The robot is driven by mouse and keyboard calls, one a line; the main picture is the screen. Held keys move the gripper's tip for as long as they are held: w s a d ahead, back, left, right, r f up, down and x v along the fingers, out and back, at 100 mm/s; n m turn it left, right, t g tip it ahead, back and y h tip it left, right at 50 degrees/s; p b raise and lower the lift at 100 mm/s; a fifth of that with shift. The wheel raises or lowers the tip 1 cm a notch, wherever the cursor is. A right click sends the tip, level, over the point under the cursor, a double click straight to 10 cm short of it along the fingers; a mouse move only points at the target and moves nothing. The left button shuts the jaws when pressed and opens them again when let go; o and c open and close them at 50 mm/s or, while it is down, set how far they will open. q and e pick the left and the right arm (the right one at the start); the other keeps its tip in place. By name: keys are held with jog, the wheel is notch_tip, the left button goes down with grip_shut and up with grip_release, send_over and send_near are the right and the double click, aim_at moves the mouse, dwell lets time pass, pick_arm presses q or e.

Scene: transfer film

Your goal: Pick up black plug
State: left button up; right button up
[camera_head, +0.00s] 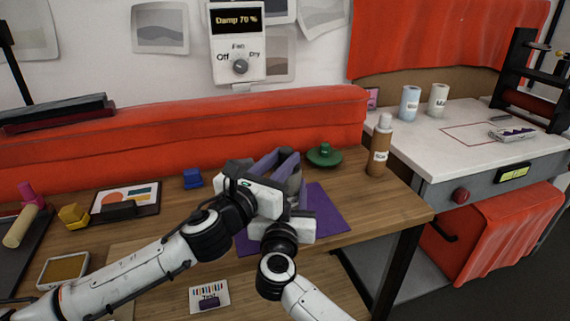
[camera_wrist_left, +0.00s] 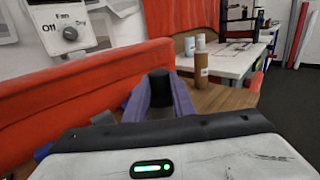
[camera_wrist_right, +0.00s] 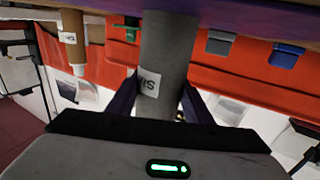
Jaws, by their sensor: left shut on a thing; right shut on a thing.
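The black plug (camera_wrist_left: 159,82) shows in the left wrist view between the purple fingers of my left gripper (camera_wrist_left: 160,88), which is shut on it. A grey surface shows just below the plug. My right gripper (camera_wrist_right: 160,100) is shut around a grey cylinder (camera_wrist_right: 170,45) with a white label (camera_wrist_right: 149,83). In the head view my left gripper (camera_head: 285,158) reaches in from the left, above and behind my right gripper's body. The grey cylinder (camera_head: 295,184) is mostly hidden there, and I cannot make out the plug. The cylinder is over the purple mat (camera_head: 328,208).
A green lidded object (camera_head: 324,155) and a brown bottle (camera_head: 378,148) stand to the right on the wooden table (camera_head: 395,205). A blue block (camera_head: 192,178), a picture card (camera_head: 122,202) and a yellow block (camera_head: 73,216) are at the left. A red padded barrier (camera_head: 180,138) runs behind.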

pick_arm(q)
notch_tip(320, 180, up, 10)
pick_arm(e)
jog(key=o, duration=1.2)
